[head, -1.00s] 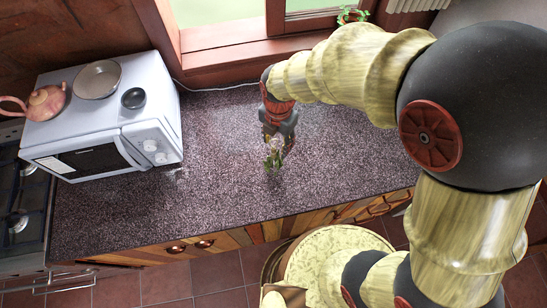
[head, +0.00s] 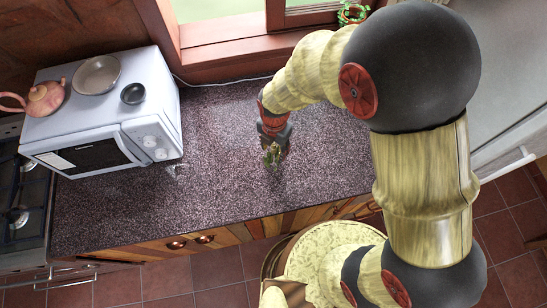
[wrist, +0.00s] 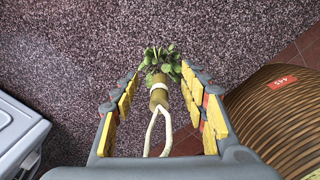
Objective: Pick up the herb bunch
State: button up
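The herb bunch has green leaves and a tan stem with a pale band and white string-like ends. In the head view the herb bunch (head: 272,156) is on the dark speckled counter (head: 225,170), right at my gripper (head: 273,146). In the wrist view the herb bunch (wrist: 160,82) lies between the two fingers of my gripper (wrist: 161,88), with gaps on both sides of its stem. The leaves reach close to the fingertips. My gripper is open. In the head view the gripper partly covers the bunch.
A potted plant (head: 352,14) is by the window. The counter around the gripper is clear.

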jog(key=shift+c, duration=1.1)
jog(key=c, duration=0.7)
jog(key=shift+c, duration=0.4)
